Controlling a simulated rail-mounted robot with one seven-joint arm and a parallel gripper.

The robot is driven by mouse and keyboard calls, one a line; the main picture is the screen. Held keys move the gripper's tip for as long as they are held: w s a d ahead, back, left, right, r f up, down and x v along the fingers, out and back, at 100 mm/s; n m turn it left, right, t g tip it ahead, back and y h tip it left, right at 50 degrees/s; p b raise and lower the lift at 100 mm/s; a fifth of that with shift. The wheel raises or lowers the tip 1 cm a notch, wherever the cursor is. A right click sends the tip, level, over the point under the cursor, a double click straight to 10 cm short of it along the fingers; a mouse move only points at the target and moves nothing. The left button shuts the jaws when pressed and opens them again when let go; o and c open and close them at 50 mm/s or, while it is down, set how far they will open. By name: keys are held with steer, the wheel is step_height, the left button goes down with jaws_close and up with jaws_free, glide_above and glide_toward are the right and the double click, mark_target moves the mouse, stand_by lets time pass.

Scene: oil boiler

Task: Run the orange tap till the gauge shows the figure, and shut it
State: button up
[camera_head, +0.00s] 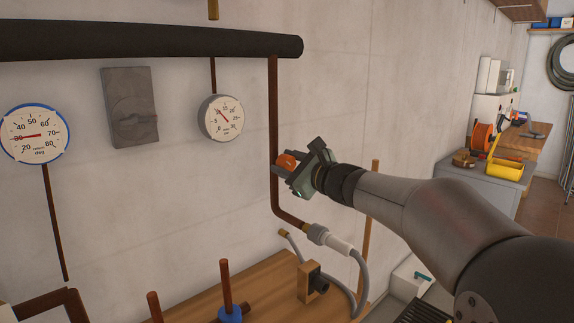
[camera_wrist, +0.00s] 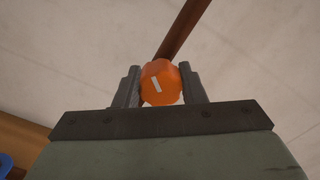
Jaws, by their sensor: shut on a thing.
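The orange tap (camera_head: 287,161) is a round knob on a thin brown vertical pipe (camera_head: 273,110). My gripper (camera_head: 289,168) reaches in from the right and is shut on it. In the wrist view the orange tap (camera_wrist: 161,82) sits between both fingers, with a short white mark on its face, tilted slightly. Two gauges hang on the wall. The white round gauge (camera_head: 221,118) right of the grey box has a red needle pointing to the upper left, near 10. The blue-rimmed gauge (camera_head: 35,134) at far left is marked deg, its needle near 30.
A thick black pipe (camera_head: 150,42) runs across the top. A grey switch box (camera_head: 129,108) is between the gauges. Below are a grey hose (camera_head: 362,275), a wooden bench (camera_head: 262,280) and a blue-collared pipe (camera_head: 228,285). A grey cabinet (camera_head: 480,185) with a yellow bin stands right.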

steer(key=o, duration=1)
steer(key=v, duration=1.7)
steer(key=shift+s+b, duration=0.2)
steer(key=shift+b, duration=0.25)
steer(key=shift+d, duration=0.1)
steer(key=s+a+f+n+g+h+p, duration=0.45)
steer(key=s+f+n+g+p, duration=0.35)
steer(key=s+f+n, duration=0.3)
steer(key=s+d+f+n+g+h+p, duration=0.2)
steer(key=s+d+f+n+h+p, duration=0.1)
steer(key=s, duration=0.4)
steer(key=s+d+f+n+g+h+p, duration=0.2)
steer(key=s+d+n+h, duration=0.3)
steer(key=s, duration=0.3)
steer(key=shift+d+f+n+p, duration=0.5)
steer(key=shift+f+n+p, duration=0.15)
steer(key=shift+n, duration=0.15)
